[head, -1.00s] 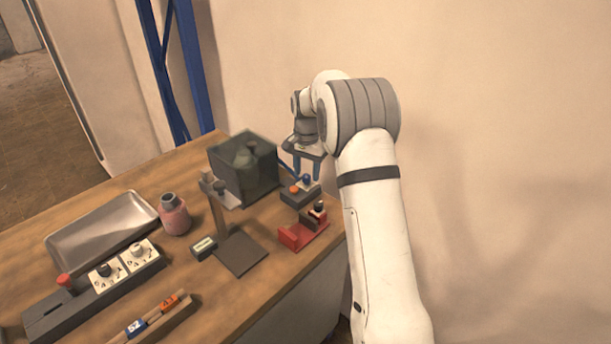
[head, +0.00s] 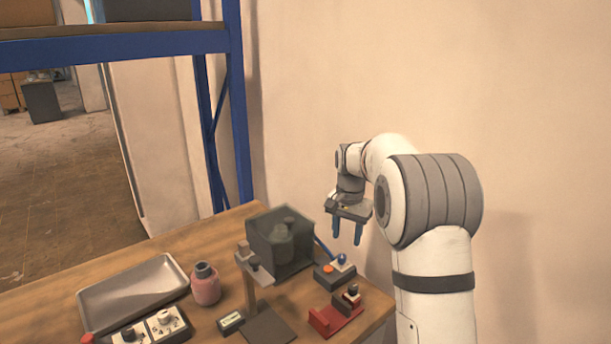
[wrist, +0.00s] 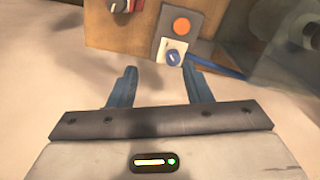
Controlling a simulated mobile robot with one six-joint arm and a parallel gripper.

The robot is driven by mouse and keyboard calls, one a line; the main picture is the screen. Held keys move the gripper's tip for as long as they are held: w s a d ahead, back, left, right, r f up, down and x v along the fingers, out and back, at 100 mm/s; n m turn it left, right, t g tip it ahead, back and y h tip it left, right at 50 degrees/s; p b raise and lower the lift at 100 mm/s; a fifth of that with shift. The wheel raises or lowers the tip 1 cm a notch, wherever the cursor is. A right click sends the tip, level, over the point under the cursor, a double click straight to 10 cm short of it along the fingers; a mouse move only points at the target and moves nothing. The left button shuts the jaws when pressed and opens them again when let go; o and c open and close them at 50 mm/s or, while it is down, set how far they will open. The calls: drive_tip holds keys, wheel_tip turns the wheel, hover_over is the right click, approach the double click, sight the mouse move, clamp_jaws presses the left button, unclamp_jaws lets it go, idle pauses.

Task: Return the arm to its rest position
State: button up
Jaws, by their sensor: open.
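My gripper (head: 347,229) hangs at the end of my arm, fingers pointing down, above the back right edge of the bench near the wall. Its two blue fingers are apart with nothing between them; they also show in the wrist view (wrist: 158,88). The same control box (head: 334,273) sits on the bench below the gripper in the head view. The gripper is clear of it.
A dark see-through chamber (head: 262,247) stands left of the control box. A red holder (head: 335,318), a grey stand (head: 268,328), a pink bottle (head: 205,287) and a metal tray (head: 125,292) share the wooden bench (head: 228,222). A blue rack (head: 239,120) rises behind; the wall is close.

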drive_tip(key=s+r+n+t, duration=0.1)
drive_tip(key=s+r+n, duration=0.35)
drive_tip(key=s, duration=1.25)
drive_tip(key=s+f+n+t, duration=0.1)
drive_tip(key=s+f+n, duration=0.1)
drive_tip(key=s, duration=1.5)
drive_tip(key=shift+s+a+f, duration=0.2)
drive_tip(key=shift+s+f, duration=0.05)
drive_tip(key=shift+n, duration=0.25)
drive_tip(key=shift+c, duration=0.5)
